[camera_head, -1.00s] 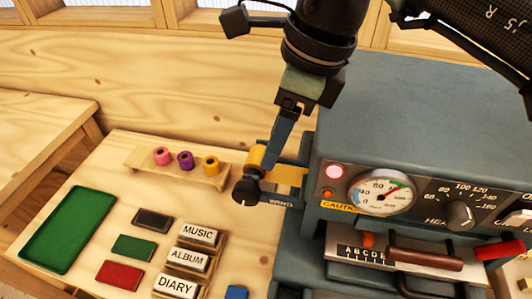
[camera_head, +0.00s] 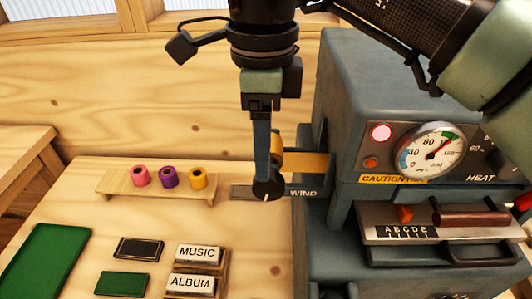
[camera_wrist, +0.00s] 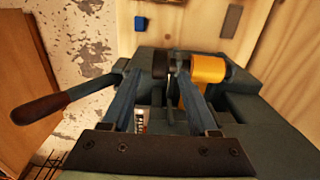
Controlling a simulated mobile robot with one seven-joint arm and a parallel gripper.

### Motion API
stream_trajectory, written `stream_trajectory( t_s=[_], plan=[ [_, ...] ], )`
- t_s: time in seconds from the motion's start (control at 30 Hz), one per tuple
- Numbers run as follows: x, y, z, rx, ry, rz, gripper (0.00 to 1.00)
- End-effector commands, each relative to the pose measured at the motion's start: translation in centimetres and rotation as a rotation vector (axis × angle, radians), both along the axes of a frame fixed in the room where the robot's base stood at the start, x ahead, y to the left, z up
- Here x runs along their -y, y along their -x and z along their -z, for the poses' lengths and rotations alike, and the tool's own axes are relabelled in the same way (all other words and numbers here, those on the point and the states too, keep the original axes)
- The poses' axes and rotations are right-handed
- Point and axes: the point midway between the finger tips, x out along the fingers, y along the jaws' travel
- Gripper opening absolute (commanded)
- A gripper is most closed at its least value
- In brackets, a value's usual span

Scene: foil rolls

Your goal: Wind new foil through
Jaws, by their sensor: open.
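My gripper (camera_head: 262,180) points down at the dark round wind knob (camera_head: 268,189), which has a pale mark, on the left side of the machine. In the wrist view the open fingers (camera_wrist: 158,78) reach to either side of the dark knob (camera_wrist: 160,65); whether they touch it I cannot tell. A yellow foil roll (camera_head: 277,150) sits just behind the knob, with a yellow strip (camera_head: 308,162) running into the machine. The roll also shows in the wrist view (camera_wrist: 208,69). Pink (camera_head: 140,176), purple (camera_head: 169,177) and yellow (camera_head: 198,179) spools stand on a small wooden rack.
The grey-blue machine (camera_head: 345,90) with its gauge (camera_head: 432,150) and letter holder (camera_head: 402,234) fills the right. Label blocks (camera_head: 198,254), a dark pad (camera_head: 139,248) and a green tray (camera_head: 45,260) lie on the table. Bare table lies between rack and blocks.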

Motion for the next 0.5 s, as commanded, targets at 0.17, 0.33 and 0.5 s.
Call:
stream_trajectory(
  t_s=[0.17,0.33,0.5],
  plan=[
    [0.0,0.1,3.6,-0.002,-0.003,-0.001,0.6],
    [0.0,0.0,5.7,0.0,-0.002,0.0,0.6],
    [0.0,0.0,6.5,0.001,-0.001,0.001,0.6]
  ],
)
